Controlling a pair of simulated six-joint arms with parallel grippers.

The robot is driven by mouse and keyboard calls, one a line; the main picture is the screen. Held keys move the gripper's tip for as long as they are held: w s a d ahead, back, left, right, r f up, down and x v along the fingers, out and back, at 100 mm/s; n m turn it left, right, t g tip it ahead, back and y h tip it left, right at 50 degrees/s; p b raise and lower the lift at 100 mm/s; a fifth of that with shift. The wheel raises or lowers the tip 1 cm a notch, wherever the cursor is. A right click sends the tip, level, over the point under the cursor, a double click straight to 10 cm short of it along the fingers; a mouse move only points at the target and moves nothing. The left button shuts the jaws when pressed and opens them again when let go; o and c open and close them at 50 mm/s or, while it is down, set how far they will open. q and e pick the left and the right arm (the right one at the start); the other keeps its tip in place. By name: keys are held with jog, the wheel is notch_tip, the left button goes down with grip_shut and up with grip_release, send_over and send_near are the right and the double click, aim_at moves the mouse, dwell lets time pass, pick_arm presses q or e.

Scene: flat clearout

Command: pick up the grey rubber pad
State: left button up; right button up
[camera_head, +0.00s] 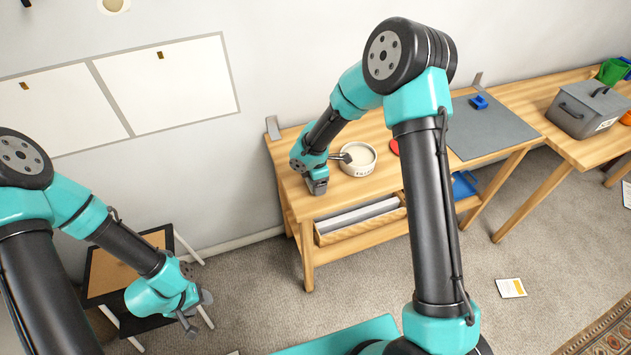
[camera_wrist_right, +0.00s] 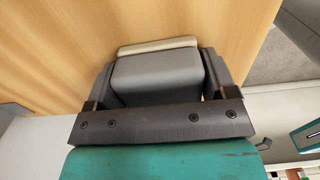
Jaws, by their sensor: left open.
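A grey block with a pale strip along its far edge, apparently the grey rubber pad (camera_wrist_right: 158,78), shows in the right wrist view. It lies between the two dark fingers of my right gripper (camera_wrist_right: 160,70), which are close along both its sides. Whether they press on it I cannot tell. In the head view my right gripper (camera_head: 317,185) is low over the left end of the wooden table (camera_head: 290,165), and the pad is not clear there. My left gripper (camera_head: 197,313) is open and empty, over the floor beside a small dark stand.
A white bowl (camera_head: 358,159) stands just right of my right gripper. A red item (camera_head: 394,147) and a large grey mat (camera_head: 490,128) with a blue object (camera_head: 479,102) lie farther right. A grey lidded box (camera_head: 588,110) stands on the right-hand table.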

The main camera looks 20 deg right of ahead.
jog(key=c, duration=0.5)
jog(key=shift+c, duration=0.2)
jog(key=shift+r, duration=0.1)
jog(key=shift+r, duration=0.6)
jog(key=shift+s+a+r, duration=0.1)
jog(key=shift+s+r, duration=0.05)
jog(key=shift+r, duration=0.4)
jog(key=shift+s+r, duration=0.15)
jog(key=shift+r, duration=0.4)
jog(key=s+a, duration=0.2)
jog(key=s, duration=0.5)
jog(key=s+a+r, duration=0.1)
jog(key=s+a, duration=0.2)
jog(key=s, duration=0.4)
jog(key=shift+s+r, duration=0.2)
jog(key=shift+s, duration=0.1)
